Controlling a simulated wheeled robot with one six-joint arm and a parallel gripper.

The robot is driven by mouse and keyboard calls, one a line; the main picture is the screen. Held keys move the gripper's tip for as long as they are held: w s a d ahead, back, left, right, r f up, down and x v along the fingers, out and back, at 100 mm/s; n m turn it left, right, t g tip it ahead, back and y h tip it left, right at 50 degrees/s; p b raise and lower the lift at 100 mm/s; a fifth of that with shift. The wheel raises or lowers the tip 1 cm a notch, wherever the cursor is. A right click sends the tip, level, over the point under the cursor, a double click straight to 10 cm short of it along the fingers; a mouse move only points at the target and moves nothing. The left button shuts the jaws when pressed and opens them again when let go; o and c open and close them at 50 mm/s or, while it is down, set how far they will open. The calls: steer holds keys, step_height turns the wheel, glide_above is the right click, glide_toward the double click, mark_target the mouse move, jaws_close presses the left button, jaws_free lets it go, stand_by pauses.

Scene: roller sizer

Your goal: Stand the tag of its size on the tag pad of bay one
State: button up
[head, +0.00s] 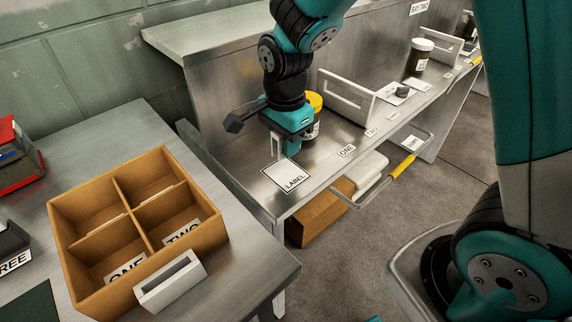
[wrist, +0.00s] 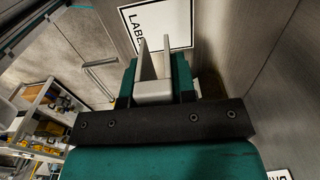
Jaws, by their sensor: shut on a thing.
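My gripper (head: 283,152) is over the near end of the metal shelf, shut on a pale grey tag (wrist: 153,92). In the wrist view the tag shows as a block with two thin plates between the teal jaws. Its marking is hidden. The white, black-edged tag pad (head: 288,177) marked LABEL lies flat just in front of the gripper; it also shows beyond the tag in the wrist view (wrist: 168,22). Whether the tag touches the shelf, I cannot tell. A dark jar with a yellow lid (head: 315,104) stands behind the gripper, partly hidden.
A brown divided box (head: 70,245) on the left table has compartments marked ONE and TWO, with a pale block (head: 170,282) at its front. A pale upright frame (head: 347,98) stands right of the jar. Another dark jar (head: 419,58) stands farther along the shelf.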

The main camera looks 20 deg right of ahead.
mark_target(286, 174)
steer(key=shift+f, duration=3.1)
steer(key=shift+f, duration=0.1)
steer(key=o, duration=0.9)
